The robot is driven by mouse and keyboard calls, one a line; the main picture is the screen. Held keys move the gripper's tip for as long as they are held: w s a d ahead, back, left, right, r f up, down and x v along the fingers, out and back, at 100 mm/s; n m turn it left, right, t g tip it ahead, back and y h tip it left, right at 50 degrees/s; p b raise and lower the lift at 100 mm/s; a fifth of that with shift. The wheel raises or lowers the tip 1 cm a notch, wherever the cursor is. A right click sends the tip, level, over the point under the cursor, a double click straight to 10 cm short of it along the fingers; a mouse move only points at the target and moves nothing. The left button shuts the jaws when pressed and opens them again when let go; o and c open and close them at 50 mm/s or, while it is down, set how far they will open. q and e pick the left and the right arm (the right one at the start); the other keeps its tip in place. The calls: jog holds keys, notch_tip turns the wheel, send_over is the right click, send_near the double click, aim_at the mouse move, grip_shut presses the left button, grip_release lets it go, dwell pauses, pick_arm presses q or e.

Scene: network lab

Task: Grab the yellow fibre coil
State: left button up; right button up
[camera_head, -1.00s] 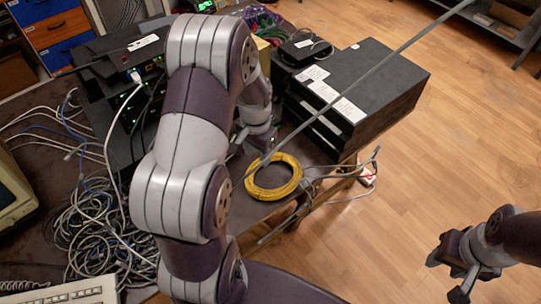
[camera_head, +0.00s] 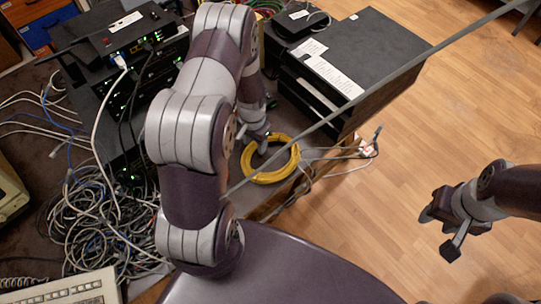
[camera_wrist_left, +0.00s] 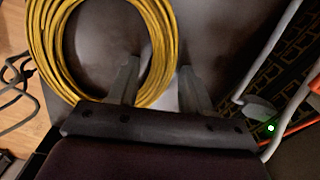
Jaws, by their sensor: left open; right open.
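The yellow fibre coil (camera_head: 271,178) lies flat near the table's right edge, in front of the black boxes. My left gripper (camera_head: 262,146) is over the coil's far left side in the head view, with its fingertips partly hidden. In the left wrist view, my left gripper (camera_wrist_left: 159,78) is open. One finger is over the inside of the coil (camera_wrist_left: 165,45) and the other is outside it, with the coil's strands between them. I cannot tell the height of the fingertips above the table. My right gripper (camera_head: 438,232) is open and empty over the floor, away from the table.
Black boxes (camera_head: 360,60) with white labels stand behind the coil. Lit network units (camera_head: 150,50) and a heap of tangled grey cables (camera_head: 100,225) lie left of my arm. Loose cable ends (camera_head: 345,152) run beside the coil at the table edge. A keyboard (camera_head: 75,290) is at lower left.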

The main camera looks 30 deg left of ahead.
pick_arm(q)
grip_shut()
